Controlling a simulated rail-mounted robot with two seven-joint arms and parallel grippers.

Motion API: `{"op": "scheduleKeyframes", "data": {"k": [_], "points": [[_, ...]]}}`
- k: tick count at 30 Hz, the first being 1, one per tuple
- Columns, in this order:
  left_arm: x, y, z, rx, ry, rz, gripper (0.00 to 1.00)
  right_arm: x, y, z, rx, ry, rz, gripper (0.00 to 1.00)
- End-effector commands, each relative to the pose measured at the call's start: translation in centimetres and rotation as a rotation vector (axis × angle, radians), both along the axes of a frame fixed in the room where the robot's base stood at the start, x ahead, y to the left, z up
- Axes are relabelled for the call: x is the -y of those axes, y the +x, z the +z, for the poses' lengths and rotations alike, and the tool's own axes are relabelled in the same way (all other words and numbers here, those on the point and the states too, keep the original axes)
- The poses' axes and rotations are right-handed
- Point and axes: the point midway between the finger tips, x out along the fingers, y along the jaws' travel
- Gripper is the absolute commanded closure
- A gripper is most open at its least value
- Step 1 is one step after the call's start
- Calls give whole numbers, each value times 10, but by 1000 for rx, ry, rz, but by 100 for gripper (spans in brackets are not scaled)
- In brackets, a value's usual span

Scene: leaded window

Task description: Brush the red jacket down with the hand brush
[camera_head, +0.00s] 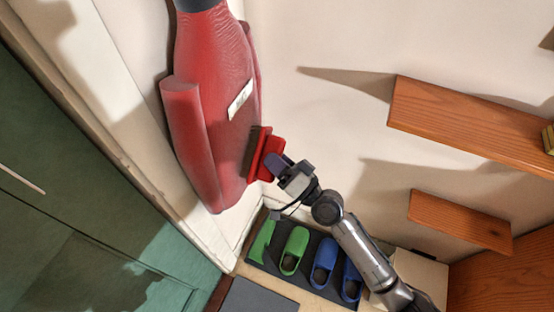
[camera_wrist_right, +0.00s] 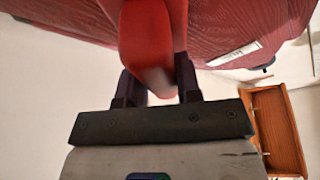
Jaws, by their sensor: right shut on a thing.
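The red jacket (camera_head: 215,90) hangs against the wall in the upper left of the head view, with a white label on its front. It also fills the top of the right wrist view (camera_wrist_right: 230,25). My right gripper (camera_head: 276,170) is shut on the red hand brush (camera_head: 265,154). The brush's dark bristle side faces the jacket's lower right front, close to it; I cannot tell whether the bristles touch. In the right wrist view the brush's red handle (camera_wrist_right: 148,45) sits between the two dark fingers. My left gripper is not in view.
Wooden shelves (camera_head: 470,125) (camera_head: 460,220) stick out from the wall at the right. Green and blue slippers (camera_head: 295,250) (camera_head: 325,260) stand on a dark mat below my right arm. A green door (camera_head: 80,200) is at the left. The wall between jacket and shelves is clear.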

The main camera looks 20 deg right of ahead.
Motion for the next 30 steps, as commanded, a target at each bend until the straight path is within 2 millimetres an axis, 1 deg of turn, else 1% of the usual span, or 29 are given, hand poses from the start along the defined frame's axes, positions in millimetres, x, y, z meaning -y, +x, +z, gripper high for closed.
{"op": "scheduleKeyframes", "data": {"k": [1, 9, 14, 20, 30], "points": [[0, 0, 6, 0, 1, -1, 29, -1, 0, 8, 3, 0, 2, 87], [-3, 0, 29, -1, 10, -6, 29, -1, -1, 32, 4, 1, 3, 87], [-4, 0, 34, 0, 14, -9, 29, 0, -1, 38, 4, 1, 3, 87], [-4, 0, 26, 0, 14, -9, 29, 0, -2, 29, 2, 0, 3, 87], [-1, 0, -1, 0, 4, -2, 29, 2, -2, 0, 1, 0, 2, 87]]}}
